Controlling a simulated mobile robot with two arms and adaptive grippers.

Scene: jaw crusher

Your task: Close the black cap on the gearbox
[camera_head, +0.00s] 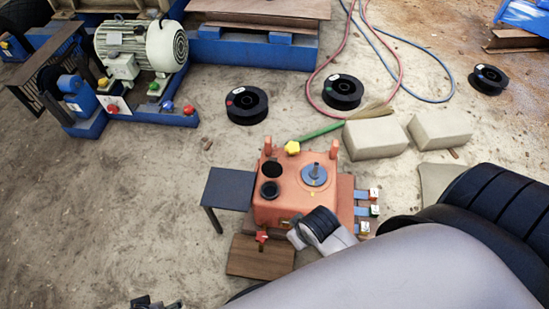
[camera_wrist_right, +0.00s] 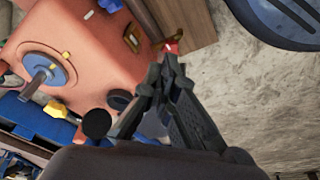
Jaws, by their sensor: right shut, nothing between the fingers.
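The orange gearbox (camera_head: 295,205) stands in the lower middle of the head view and fills the left of the wrist view (camera_wrist_right: 95,50). On its top left are a plain black disc, which looks like the cap (camera_head: 271,169), and a rimmed black round opening (camera_head: 270,190) just below it. In the wrist view the cap (camera_wrist_right: 97,124) appears raised beside the opening (camera_wrist_right: 120,98). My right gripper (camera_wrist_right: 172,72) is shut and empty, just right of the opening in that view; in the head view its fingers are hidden. My left gripper (camera_head: 157,303) shows only partly at the bottom edge.
A red tap (camera_head: 262,236) sits at the gearbox's front. A dark side table (camera_head: 228,188) stands at its left and a brown board (camera_head: 260,258) lies in front. Stone blocks (camera_head: 375,138), black spools (camera_head: 247,105) and a motor (camera_head: 140,50) lie beyond. Floor at left is clear.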

